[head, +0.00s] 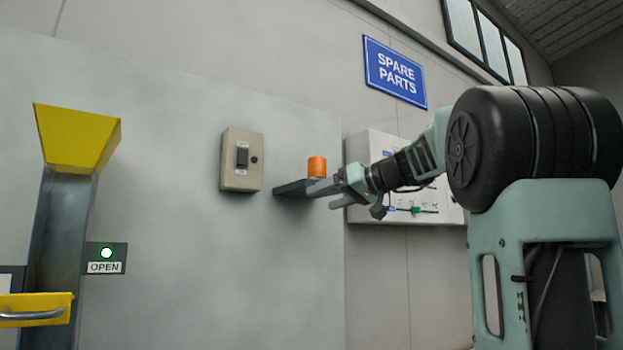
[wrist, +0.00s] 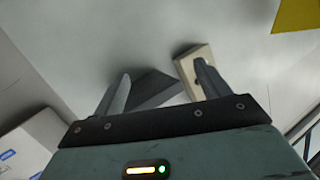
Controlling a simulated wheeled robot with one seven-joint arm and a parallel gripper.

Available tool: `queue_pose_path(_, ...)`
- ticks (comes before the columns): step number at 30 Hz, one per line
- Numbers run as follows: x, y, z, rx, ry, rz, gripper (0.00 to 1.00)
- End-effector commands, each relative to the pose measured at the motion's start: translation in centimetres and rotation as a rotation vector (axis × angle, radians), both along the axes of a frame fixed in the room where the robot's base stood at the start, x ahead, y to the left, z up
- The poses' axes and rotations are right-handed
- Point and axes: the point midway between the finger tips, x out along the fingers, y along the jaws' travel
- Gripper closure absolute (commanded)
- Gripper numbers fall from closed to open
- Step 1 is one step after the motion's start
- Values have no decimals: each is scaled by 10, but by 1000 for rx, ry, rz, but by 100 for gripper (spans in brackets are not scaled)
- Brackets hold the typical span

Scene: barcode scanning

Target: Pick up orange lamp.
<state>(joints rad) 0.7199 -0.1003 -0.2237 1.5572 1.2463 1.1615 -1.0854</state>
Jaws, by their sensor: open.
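My gripper (head: 323,194) is open and empty, at the right end of the shelf and just below the lamp in the picture. Whether it touches the shelf cannot be told. In the wrist view my gripper (wrist: 162,68) has its two fingers spread, with the dark shelf (wrist: 158,88) showing between them. The lamp cannot be made out in the wrist view.
A beige switch box (head: 238,160) is on the wall left of the shelf; it also shows behind a finger in the wrist view (wrist: 186,68). A white panel box (head: 365,150) is behind my arm. A yellow-topped post (head: 75,135) stands at the left.

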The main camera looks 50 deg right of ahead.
Motion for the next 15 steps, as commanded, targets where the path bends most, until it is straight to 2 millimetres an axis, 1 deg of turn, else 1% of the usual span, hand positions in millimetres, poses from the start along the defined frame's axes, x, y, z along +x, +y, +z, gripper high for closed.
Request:
queue_pose_path(1,-24,-25,27,-53,-70,-51,25)
queue_pose_path(3,-51,-46,58,-125,-148,-96,25)
queue_pose_path(6,-78,-61,86,-201,-217,-137,25)
queue_pose_path(7,-83,-64,91,-215,-229,-143,25)
queue_pose_path(9,-88,-67,99,-236,-246,-153,25)
queue_pose_path(11,-84,-67,102,-241,-250,-154,25)
queue_pose_path(14,-67,-67,104,-238,-249,-151,25)
queue_pose_path(15,-59,-67,105,-237,-249,-152,25)
